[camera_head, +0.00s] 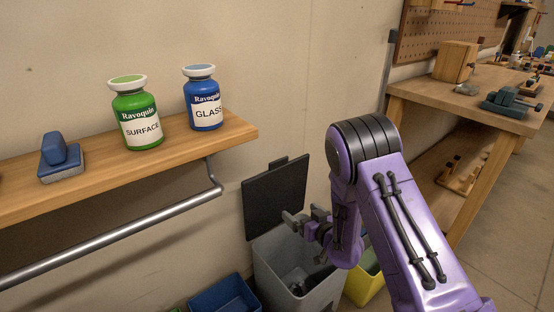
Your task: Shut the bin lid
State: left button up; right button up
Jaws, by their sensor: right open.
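The grey bin (270,271) stands on the floor against the wall, with dark items visible inside it. Its dark lid (276,199) is raised upright at the back of the bin, near the wall. My right gripper (287,217) is open and overlaps the lid's lower right part in the view. I cannot tell whether it touches the lid. My purple right arm hides the right side of the bin. My left gripper is not in view.
A wooden shelf (90,180) with a green bottle (137,115), a blue bottle (203,100) and a blue brush (60,158) is on the left, a metal rail (110,240) under it. A blue bin (224,297) and a yellow bin (364,286) flank the grey one. A workbench (450,95) stands right.

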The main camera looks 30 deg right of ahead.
aim_at(279, 163)
jog(key=w+d+r+n+t+y, duration=0.2)
jog(key=w+r+n+t+y, duration=0.15)
jog(key=r, duration=0.65)
jog(key=shift+g+h, duration=0.45)
jog(key=w, duration=1)
jog(key=shift+w+a+f, duration=0.15)
jog(key=shift+w+a, duration=0.05)
jog(key=shift+a, duration=0.1)
jog(key=shift+c, duration=0.3)
